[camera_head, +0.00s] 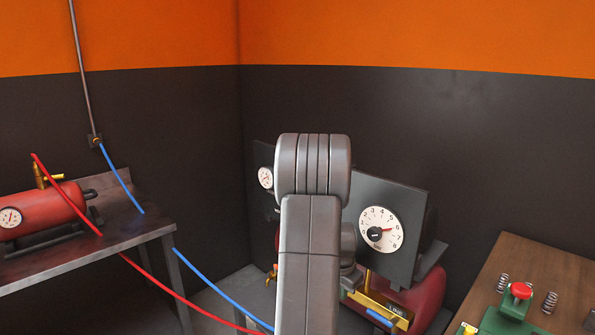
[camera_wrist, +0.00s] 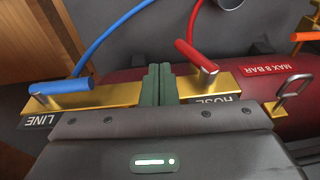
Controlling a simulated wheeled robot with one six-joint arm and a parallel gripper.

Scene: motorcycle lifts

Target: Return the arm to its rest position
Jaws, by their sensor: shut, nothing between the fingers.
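My arm stands upright in the middle of the head view, its grey links in front of a dark gauge panel (camera_head: 408,215).
A red tank (camera_wrist: 240,75) marked MAX 8 BAR lies behind the manifold. A metal ring (camera_wrist: 290,92) is at its right. A metal bench (camera_head: 90,250) with a red cylinder stands left. Red and blue hoses cross low. A wooden table (camera_head: 540,260) with springs stands right.

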